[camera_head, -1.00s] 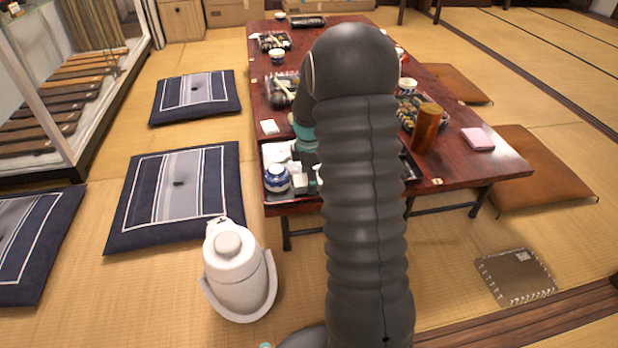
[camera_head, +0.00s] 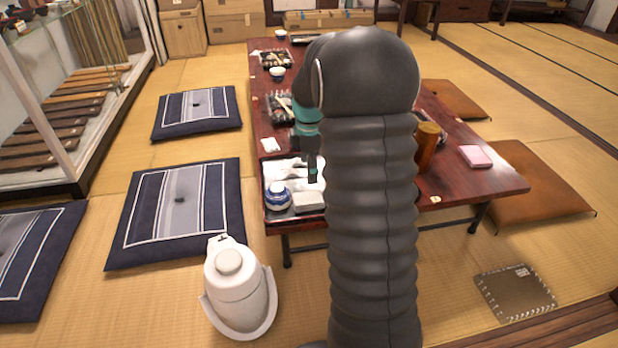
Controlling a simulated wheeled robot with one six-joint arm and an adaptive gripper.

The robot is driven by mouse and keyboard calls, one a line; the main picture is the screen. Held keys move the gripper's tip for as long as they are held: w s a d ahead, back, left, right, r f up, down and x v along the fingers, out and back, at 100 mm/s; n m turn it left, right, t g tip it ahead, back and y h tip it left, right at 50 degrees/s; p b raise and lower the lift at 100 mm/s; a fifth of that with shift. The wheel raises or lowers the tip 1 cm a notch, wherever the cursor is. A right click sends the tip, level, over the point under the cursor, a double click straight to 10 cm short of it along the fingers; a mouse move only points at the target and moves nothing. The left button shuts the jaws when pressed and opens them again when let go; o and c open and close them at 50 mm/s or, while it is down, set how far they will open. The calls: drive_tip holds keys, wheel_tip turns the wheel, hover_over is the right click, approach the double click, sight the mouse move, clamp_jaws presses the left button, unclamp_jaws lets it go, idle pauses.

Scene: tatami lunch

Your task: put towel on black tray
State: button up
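The black tray (camera_head: 272,218) lies at the near left corner of the dark red table, its surface partly white with glare. A small whitish folded block, which looks like the towel (camera_head: 309,202), lies at the tray's front edge beside a blue and white lidded cup (camera_head: 278,195). My gripper (camera_head: 312,178) points down above the tray, just behind and above the towel, and seems apart from it. Its fingers are small and partly merge with the background, so their opening is unclear. My dark arm hides the tray's right part.
A brown cylinder (camera_head: 427,146) and a pink folded cloth (camera_head: 475,156) stand on the table's right side. A small white item (camera_head: 270,145) lies behind the tray. A white pot (camera_head: 237,285) stands on the floor in front. Cushions flank the table.

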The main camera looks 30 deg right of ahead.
drive_tip(key=s+a+r+m+t, duration=0.3)
drive_tip(key=s+a+r+m, duration=0.4)
drive_tip(key=s+a+r, duration=0.4)
drive_tip(key=s+a+r+m+t, duration=0.1)
drive_tip(key=s+m, duration=0.3)
drive_tip(key=s, duration=0.4)
drive_tip(key=s+a+r+m+t, duration=0.1)
drive_tip(key=s+a+m, duration=0.2)
drive_tip(key=s, duration=0.6)
drive_tip(key=shift+a+m+t, duration=0.3)
drive_tip(key=shift+a+m, duration=0.1)
drive_tip(key=shift+a, duration=0.4)
drive_tip(key=shift+s, duration=0.1)
